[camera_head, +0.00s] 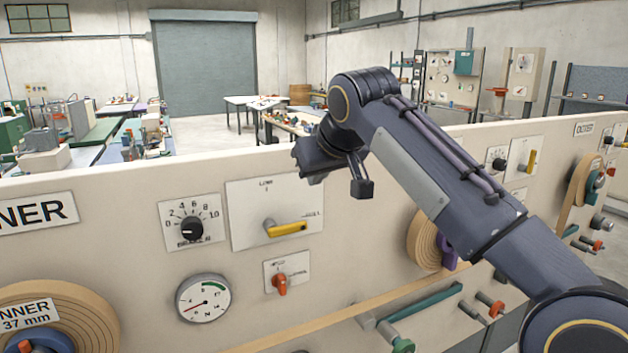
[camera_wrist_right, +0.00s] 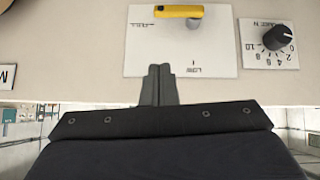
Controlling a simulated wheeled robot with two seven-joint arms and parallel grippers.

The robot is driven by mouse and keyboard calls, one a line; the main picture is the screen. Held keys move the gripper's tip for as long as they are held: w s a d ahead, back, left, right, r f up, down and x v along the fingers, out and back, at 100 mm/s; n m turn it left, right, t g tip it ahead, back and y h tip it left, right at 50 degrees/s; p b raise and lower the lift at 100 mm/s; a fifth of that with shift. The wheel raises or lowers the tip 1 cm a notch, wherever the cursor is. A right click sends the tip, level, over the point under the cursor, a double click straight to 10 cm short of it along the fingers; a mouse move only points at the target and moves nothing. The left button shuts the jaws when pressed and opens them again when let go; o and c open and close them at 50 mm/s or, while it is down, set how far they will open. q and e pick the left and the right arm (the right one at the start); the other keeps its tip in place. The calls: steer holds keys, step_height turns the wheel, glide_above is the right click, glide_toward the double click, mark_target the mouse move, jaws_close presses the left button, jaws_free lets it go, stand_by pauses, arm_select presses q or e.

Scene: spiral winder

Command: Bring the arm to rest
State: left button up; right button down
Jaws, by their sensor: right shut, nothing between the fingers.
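My right arm (camera_head: 440,165) comes in from the lower right and bends over in front of the machine's cream panel. My right gripper (camera_head: 361,188) is near the panel's top edge, up and right of the yellow lever (camera_head: 287,229). In the right wrist view, the gripper's two fingers (camera_wrist_right: 158,84) lie together with nothing between them. The yellow lever (camera_wrist_right: 178,11) shows there upside down, on its white plate beyond the fingertips and apart from them. My left gripper is in neither view.
The panel carries a black brake dial (camera_head: 191,228), a round gauge (camera_head: 203,298), an orange switch (camera_head: 280,284) and a tape roll (camera_head: 426,240) partly behind my arm. A tan tape strip runs along the lower panel. Workbenches and a grey shutter (camera_head: 205,68) stand far behind.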

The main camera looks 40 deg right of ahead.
steer(key=shift+f, duration=0.1)
stand_by(0.4)
steer(key=s+a+f+g+y, duration=0.1)
steer(key=s+a+f+y, duration=0.1)
steer(key=s+a+f, duration=0.4)
steer(key=s+a+f+g+y, duration=0.1)
steer(key=s+a+f, duration=0.5)
steer(key=f, duration=0.9)
steer(key=s+a+f+g+y, duration=0.1)
steer(key=s+a+f+y, duration=0.2)
steer(key=s+a+f, duration=0.3)
step_height(320, 180, down, 4)
steer(key=shift+s+a+f+y, duration=0.2)
steer(key=shift+s+a+y, duration=0.1)
steer(key=shift+s, duration=0.7)
